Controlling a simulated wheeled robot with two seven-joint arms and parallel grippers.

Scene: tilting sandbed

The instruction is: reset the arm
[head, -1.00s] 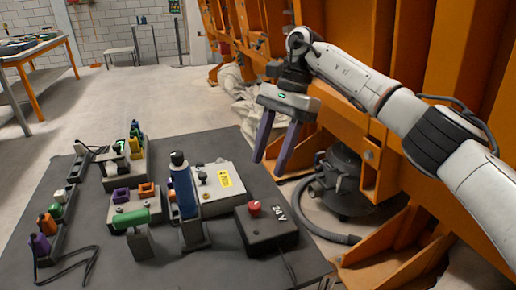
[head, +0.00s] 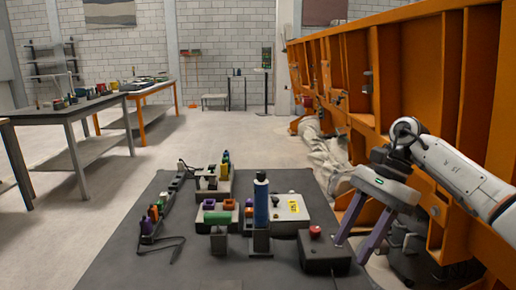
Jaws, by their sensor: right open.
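My right gripper (head: 362,236) is in the head view at the right, with its white arm coming in from the right edge. Its two purple fingers point down and are apart, with nothing between them. It hangs near the right side of the dark mat (head: 120,262), beside the black box with a red button (head: 325,252). I cannot tell its exact height above the mat. My left gripper is not in the view.
An orange steel frame (head: 455,65) runs along the right, close to my right arm. Tables (head: 75,110) stand at the left. The floor (head: 245,135) behind is clear.

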